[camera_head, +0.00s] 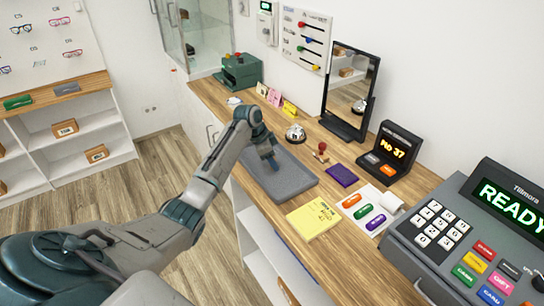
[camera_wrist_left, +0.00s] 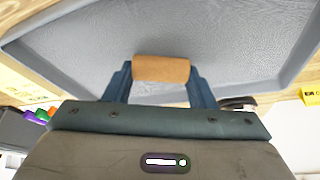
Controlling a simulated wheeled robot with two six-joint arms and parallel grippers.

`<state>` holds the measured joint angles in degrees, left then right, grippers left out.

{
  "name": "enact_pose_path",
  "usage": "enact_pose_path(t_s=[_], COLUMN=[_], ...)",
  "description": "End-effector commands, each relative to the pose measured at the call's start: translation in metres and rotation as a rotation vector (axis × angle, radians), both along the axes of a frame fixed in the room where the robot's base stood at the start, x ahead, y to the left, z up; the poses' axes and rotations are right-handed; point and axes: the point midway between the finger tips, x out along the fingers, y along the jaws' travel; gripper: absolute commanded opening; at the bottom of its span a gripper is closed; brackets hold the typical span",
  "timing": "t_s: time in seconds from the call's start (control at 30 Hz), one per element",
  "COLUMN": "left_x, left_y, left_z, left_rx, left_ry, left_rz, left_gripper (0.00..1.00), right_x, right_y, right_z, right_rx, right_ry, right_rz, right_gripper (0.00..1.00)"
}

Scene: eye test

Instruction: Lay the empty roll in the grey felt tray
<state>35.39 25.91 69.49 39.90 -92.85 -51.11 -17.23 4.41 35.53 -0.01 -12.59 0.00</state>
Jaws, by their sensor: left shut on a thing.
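The empty roll (camera_wrist_left: 161,68) is a short brown cardboard tube, lying crosswise between the fingers of my left gripper (camera_wrist_left: 160,78) in the left wrist view. That gripper is shut on it. In the head view my left gripper (camera_head: 270,160) points down over the grey felt tray (camera_head: 291,186), toward its far part, and hides the roll. The tray is a shallow rectangle with a raised rim; its felt floor (camera_wrist_left: 90,45) fills much of the wrist view and looks bare around the roll. I cannot tell whether the roll touches the floor. My right gripper is not in view.
The tray stands on a wooden counter (camera_head: 350,265). Nearby are a yellow pad (camera_head: 313,218), a bell (camera_head: 295,134), a red-handled stamp (camera_head: 321,152), a purple pad (camera_head: 341,176) and a card with coloured ovals (camera_head: 362,207). A till (camera_head: 455,240) stands at right, a mirror (camera_head: 350,90) behind.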

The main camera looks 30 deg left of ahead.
Motion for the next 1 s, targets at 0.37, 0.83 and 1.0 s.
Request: enact_pose_path(t_s=[0.37, 0.83, 1.0], left_x=[0.000, 0.000, -0.003], left_y=[0.000, 0.000, 0.005], left_z=[-0.006, -0.006, 0.007], left_rx=[0.000, 0.000, 0.002], left_ry=[0.000, -0.001, -0.005], left_rz=[0.001, 0.000, 0.000], left_gripper=[0.29, 0.72, 0.72], right_x=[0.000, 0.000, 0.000], right_y=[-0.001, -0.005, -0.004], right_z=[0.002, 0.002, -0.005], right_rx=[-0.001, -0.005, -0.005], right_ry=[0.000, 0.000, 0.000], right_rz=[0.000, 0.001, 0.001], right_gripper=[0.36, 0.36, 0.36])
